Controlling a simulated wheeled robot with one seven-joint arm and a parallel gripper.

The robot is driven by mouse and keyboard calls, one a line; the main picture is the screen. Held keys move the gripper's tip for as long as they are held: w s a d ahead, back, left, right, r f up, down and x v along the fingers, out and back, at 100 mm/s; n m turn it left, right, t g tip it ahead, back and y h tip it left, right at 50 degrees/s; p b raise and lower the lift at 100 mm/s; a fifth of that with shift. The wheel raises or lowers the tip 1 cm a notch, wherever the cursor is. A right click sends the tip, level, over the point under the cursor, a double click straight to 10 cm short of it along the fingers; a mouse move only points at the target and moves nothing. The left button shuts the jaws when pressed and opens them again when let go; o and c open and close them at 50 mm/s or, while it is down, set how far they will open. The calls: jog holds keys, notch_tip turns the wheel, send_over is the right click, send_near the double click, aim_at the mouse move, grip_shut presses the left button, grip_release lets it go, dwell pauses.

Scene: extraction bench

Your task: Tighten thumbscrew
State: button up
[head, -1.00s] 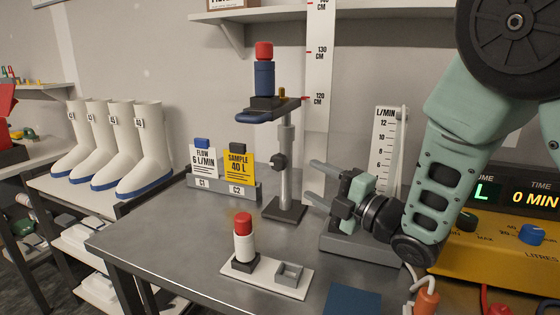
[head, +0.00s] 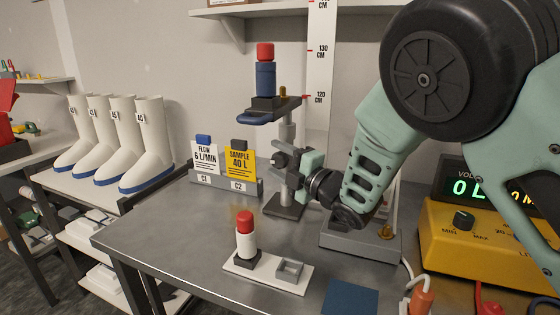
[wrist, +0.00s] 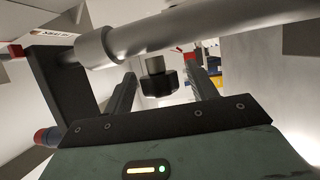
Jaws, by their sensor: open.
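The thumbscrew is a dark lobed knob on the side of the stand's metal pole. In the wrist view the thumbscrew (wrist: 158,80) lies between the two fingers of my gripper (wrist: 160,74), with a gap on both sides. The pole (wrist: 185,28) crosses above it, with a grey collar (wrist: 96,48) at the left. In the head view my gripper (head: 284,168) is open at the pole, level with the thumbscrew (head: 278,160), and partly covers the pole. The stand's platform (head: 270,110) holds a blue, red-capped cylinder (head: 265,78).
A white plate (head: 298,275) with a red-capped white cylinder (head: 246,234) and an empty square socket lies in front. Flow and sample cards (head: 222,157) stand left of the stand. A tall ruler (head: 320,60) rises behind. A yellow pump unit (head: 470,245) is at right.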

jog(key=c, duration=1)
jog(key=b, duration=0.3)
jog(key=shift+f+m+t+y+b, duration=0.3)
jog(key=shift+r+b, duration=0.15)
jog(key=shift+b, duration=0.45)
jog(key=shift+r, duration=0.1)
jog(key=o, duration=1)
